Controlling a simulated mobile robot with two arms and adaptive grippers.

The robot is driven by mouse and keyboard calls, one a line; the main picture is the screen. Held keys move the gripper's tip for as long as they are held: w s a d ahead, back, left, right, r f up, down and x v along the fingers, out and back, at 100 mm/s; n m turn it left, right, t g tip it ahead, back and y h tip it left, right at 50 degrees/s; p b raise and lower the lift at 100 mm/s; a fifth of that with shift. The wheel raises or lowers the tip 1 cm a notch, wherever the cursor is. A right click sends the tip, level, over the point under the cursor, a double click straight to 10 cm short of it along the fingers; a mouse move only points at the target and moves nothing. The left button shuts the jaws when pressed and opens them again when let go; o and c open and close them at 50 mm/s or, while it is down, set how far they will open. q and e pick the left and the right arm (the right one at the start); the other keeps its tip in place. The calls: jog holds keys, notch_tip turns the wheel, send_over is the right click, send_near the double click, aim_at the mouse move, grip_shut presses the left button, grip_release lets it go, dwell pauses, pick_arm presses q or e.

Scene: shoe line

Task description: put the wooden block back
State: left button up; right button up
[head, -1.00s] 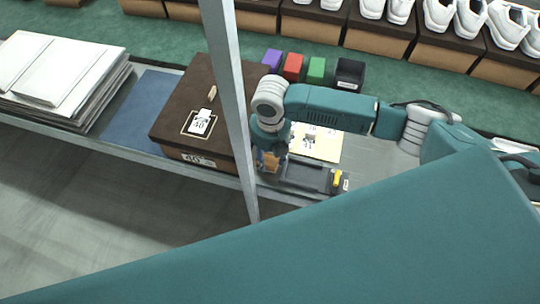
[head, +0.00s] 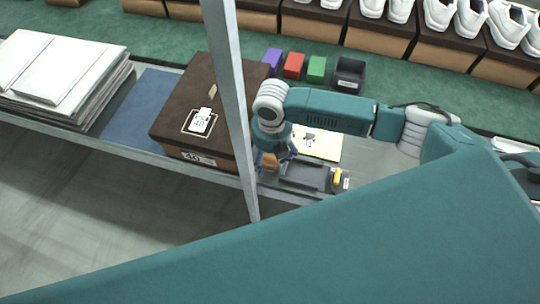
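The wooden block (head: 271,162) is a small orange-brown piece on the bench, right of the dark brown shoe box and left of the grey tray (head: 303,175). My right gripper (head: 273,161) points down over the block, with its blue-grey fingers spread apart on either side of it. The gripper partly hides the block, and I cannot tell whether a finger touches it. My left gripper is not in view.
The brown shoe box (head: 185,100) stands close left of the gripper, behind a grey upright post (head: 228,95). Purple, red and green blocks (head: 316,68) and a black bin (head: 350,72) stand farther back.

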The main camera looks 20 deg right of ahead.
aim_at(270, 158)
jog(key=shift+a+f, duration=0.15)
jog(key=shift+f, duration=0.05)
jog(key=shift+s+a+r, duration=0.1)
jog(key=shift+a+r, duration=0.05)
jog(key=shift+a, duration=0.05)
jog(key=shift+r, duration=0.1)
jog(key=shift+r, duration=0.4)
notch_tip(270, 158, up, 12)
jog(key=b, duration=0.1)
jog(key=shift+d+r, duration=0.2)
dwell(0.4)
